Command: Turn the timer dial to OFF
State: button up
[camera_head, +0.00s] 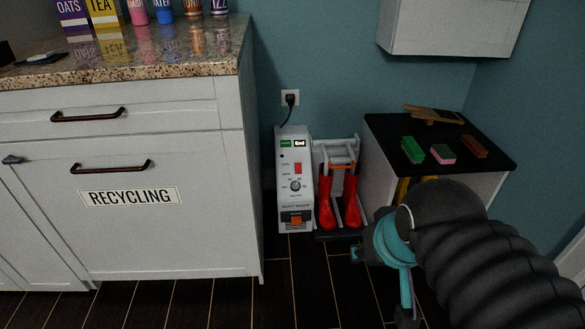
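A narrow white boot-care machine (294,215) stands on the floor just right of the recycling cabinet. Its front carries a round dark timer dial (296,186) with small marks around it. The marks and the pointer are too small to read. A red rocker switch (298,168) sits above the dial, and a small display (299,143) is near the top. An orange part (296,220) is low on the front. My gripper (383,252), with teal parts, is right of the machine and apart from the dial in the picture. Its fingers are mostly hidden, so their opening is unclear.
Red boots (326,203) stand on a rack joined to the machine's right side. A black-topped table (388,128) with brushes and sponges is behind my arm. The white cabinet (215,215) borders the machine's left. A plug is in the wall outlet (284,97). Dark floor lies in front.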

aim_at(295, 185)
jog(key=k, duration=1.05)
jog(key=z, duration=1.05)
jog(key=i, duration=0.9)
jog(key=u, duration=0.7)
jog(key=i, duration=0.85)
jog(key=u, duration=0.95)
